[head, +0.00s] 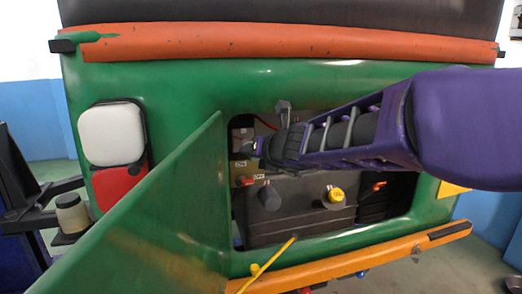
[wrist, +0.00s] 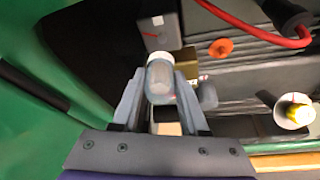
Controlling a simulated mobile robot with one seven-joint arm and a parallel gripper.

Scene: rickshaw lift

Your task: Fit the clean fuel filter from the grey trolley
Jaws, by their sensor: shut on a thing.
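My gripper (head: 252,150) reaches from the right into the open engine bay on the back of the green rickshaw. In the wrist view my gripper (wrist: 160,78) is shut on a small clear cylinder with a white top, the fuel filter (wrist: 160,80). The filter points away from my gripper, close to a brass-coloured block (wrist: 189,61) and a grey box (wrist: 155,30). I cannot tell whether it touches either. In the head view the filter is too small and covered to make out. The grey trolley is not clearly recognisable.
The open green door (head: 160,215) stands left of the bay. A dark engine block (head: 300,205) with a yellow cap (head: 335,195) fills the bay below my gripper. A red hose (wrist: 245,25) crosses above. A pale jar (head: 72,213) stands on a dark support at left.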

